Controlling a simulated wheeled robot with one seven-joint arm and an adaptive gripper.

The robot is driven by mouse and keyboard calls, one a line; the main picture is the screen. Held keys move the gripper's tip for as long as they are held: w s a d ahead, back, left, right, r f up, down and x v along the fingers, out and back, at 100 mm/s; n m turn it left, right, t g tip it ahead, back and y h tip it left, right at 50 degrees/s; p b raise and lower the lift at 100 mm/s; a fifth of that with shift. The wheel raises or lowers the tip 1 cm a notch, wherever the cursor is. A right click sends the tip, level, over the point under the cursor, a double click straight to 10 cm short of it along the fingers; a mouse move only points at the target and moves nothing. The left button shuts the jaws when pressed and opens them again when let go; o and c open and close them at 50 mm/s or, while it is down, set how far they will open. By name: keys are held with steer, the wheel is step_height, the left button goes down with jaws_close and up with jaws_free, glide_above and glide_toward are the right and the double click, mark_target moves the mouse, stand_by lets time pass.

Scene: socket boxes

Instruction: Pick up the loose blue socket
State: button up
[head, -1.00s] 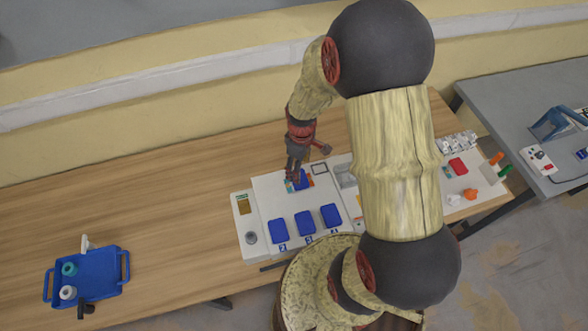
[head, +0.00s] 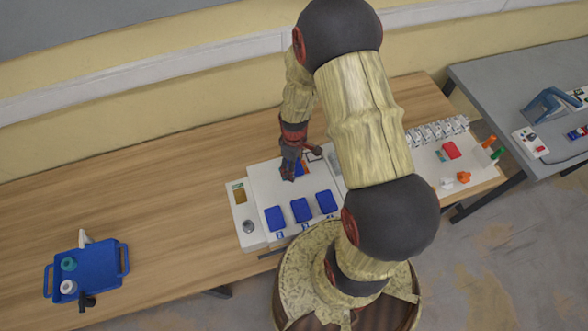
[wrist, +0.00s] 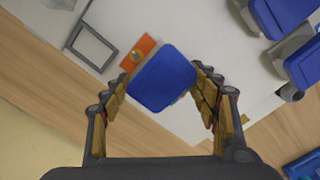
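The loose blue socket (wrist: 163,78) is a rounded blue block in the wrist view, over a small orange plate (wrist: 138,54) on the white panel. My gripper (wrist: 160,72) is over it, with one finger on each side. The fingers look spread, with their tips close to the socket's edges; I cannot tell whether they touch it. In the head view, my gripper (head: 289,176) is low over the panel and mostly hides the socket. The socket's underside is hidden.
Several blue boxes, including one (head: 301,210), stand in a row along the panel's near side. A black square frame (wrist: 92,45) lies beside the orange plate. A blue tray (head: 98,270) with small bottles is at left. The wooden table (head: 150,190) between is clear.

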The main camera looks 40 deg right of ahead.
steer(key=shift+c, duration=1.2)
steer(key=c, duration=1)
steer(key=shift+r, duration=0.2)
steer(key=shift+w+r, duration=0.1)
steer(key=shift+r, duration=0.55)
steer(key=s+d+r+b, duration=0.1)
steer(key=s+d+r, duration=0.6)
steer(key=s+r, duration=0.4)
steer(key=shift+s+d+r, duration=0.2)
steer(key=shift+s+d, duration=0.2)
steer(key=shift+s, duration=0.05)
